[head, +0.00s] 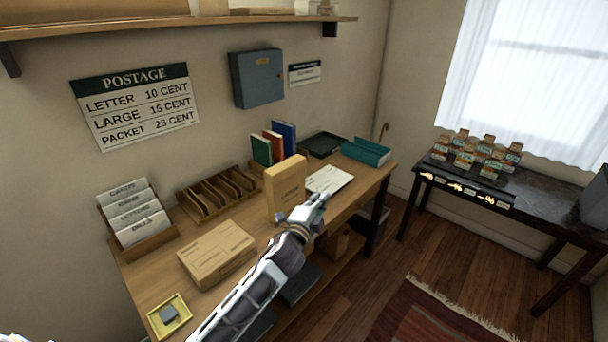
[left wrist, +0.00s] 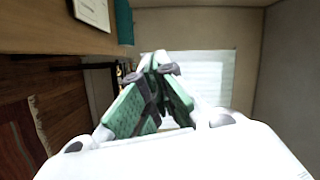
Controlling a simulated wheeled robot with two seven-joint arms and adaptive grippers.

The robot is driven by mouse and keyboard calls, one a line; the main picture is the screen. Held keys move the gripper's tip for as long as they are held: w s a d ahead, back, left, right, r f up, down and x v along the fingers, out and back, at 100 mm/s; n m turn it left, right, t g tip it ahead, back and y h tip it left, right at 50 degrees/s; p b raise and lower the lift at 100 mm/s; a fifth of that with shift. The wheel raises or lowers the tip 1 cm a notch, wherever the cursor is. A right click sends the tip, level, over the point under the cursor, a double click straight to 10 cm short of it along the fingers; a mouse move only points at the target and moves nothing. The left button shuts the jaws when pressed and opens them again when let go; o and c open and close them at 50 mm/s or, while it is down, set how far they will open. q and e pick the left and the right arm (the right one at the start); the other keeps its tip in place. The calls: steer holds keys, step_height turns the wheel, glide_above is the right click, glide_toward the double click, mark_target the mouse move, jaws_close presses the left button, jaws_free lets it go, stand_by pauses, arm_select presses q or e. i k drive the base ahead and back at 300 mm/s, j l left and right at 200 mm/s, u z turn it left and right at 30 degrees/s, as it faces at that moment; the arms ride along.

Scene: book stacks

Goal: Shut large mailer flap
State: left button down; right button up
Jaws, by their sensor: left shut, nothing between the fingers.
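A tan cardboard mailer (head: 285,186) stands upright on the wooden desk, with faint print on its front. A second, flat cardboard box (head: 217,254) lies to its left. I cannot tell from print which one is the large mailer, and no raised flap is clearly visible on either. My left gripper (head: 319,199) is shut and empty, just right of the upright mailer's lower part and near the desk's front edge. Its closed green fingers (left wrist: 155,62) show in the left wrist view, with no mailer there. My right gripper is not in view.
A white paper or board (head: 329,179) lies right of the upright mailer, near a teal tray (head: 367,152). Books (head: 274,144) and a slotted wooden rack (head: 217,191) stand behind. A yellow dish (head: 169,315) is at the near left corner.

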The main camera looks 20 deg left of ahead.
mark_target(284, 169)
steer(key=i+l+u, duration=0.15)
steer(key=l, duration=0.25)
steer(key=i+l+u, duration=0.1)
steer(key=l, duration=0.3)
steer(key=i+l+u, duration=0.15)
steer(key=l, duration=0.3)
steer(key=i+l+u, duration=0.1)
steer(key=l, duration=0.3)
steer(key=i, duration=0.1)
